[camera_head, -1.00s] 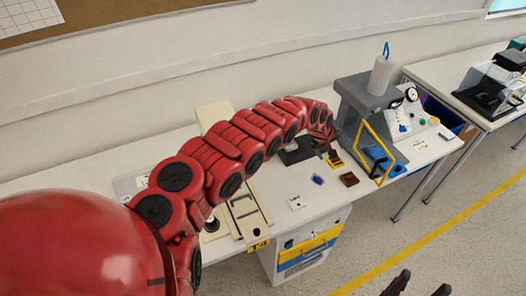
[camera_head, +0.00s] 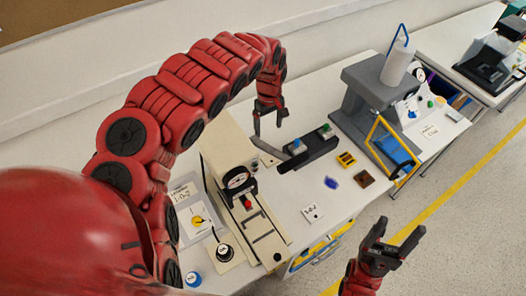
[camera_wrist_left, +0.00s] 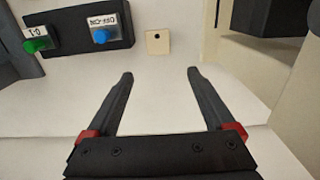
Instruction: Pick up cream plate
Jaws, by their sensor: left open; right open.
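The cream plate (camera_wrist_left: 157,42) is a small square with a dark hole. It lies on the white table, beyond and between the fingertips in the left wrist view. In the head view it appears as a small pale patch (camera_head: 268,160) just below my left gripper (camera_head: 269,131). My left gripper is open and empty, pointing down above the table, and also shows in the left wrist view (camera_wrist_left: 160,73). It is apart from the plate. My right gripper (camera_head: 400,236) is open and empty at the lower right, in front of the table edge.
A dark switch box (camera_head: 308,154) with a blue and a green knob stands beside the plate. A grey machine (camera_head: 372,85) with a yellow frame stands right. A white labelled card (camera_head: 313,212) lies in front.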

